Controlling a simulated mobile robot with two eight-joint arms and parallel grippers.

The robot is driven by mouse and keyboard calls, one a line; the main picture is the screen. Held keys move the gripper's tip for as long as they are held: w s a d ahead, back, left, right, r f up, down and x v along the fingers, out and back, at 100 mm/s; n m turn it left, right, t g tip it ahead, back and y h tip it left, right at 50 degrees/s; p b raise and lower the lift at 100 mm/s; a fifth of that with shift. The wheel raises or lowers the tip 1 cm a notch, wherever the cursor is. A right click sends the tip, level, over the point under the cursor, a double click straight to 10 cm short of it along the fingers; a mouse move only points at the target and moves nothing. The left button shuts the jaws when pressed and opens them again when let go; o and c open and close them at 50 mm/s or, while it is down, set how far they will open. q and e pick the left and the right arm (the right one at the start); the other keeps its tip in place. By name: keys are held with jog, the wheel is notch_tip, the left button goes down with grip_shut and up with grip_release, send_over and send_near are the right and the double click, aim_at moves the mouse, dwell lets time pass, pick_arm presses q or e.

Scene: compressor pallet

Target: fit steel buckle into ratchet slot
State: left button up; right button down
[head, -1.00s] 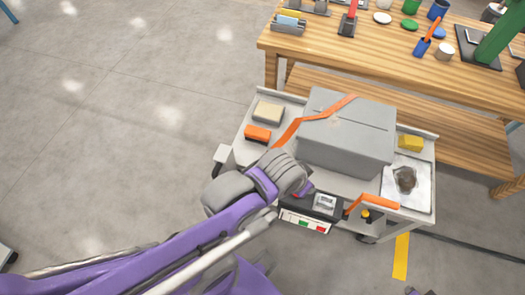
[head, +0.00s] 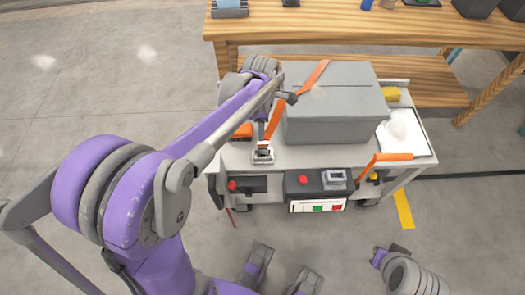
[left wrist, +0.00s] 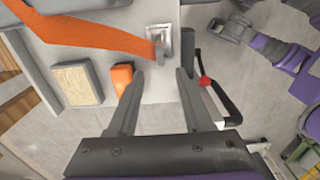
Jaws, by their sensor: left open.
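An orange strap (head: 309,82) runs over the grey box (head: 335,120) and down its left side. In the left wrist view the strap (left wrist: 85,36) ends in a small grey metal end piece (left wrist: 159,52) at a bright steel fitting (left wrist: 158,35). The fitting also shows on the cart's front left (head: 262,156). I cannot tell whether the end piece is seated in it. My left gripper (left wrist: 158,75) is open, its fingers apart and short of the fitting, nothing between them. My right arm shows at upper right of the wrist view; its fingers are unclear.
The cart top (head: 310,157) holds an orange block (left wrist: 122,78), a tan pad (left wrist: 77,84), a white tray (head: 402,135) and a yellow block (head: 391,94). A wooden bench (head: 320,32) stands behind.

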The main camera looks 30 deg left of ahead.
aim_at(263, 144)
pick_arm(q)
notch_tip(263, 144, down, 4)
jog(key=shift+d+b, duration=0.15)
jog(key=shift+b, duration=0.15)
notch_tip(263, 144, down, 6)
jog(key=shift+w+d+r+b, duration=0.1)
jog(key=shift+w+r+b, duration=0.05)
jog(key=shift+b, duration=0.4)
grip_shut()
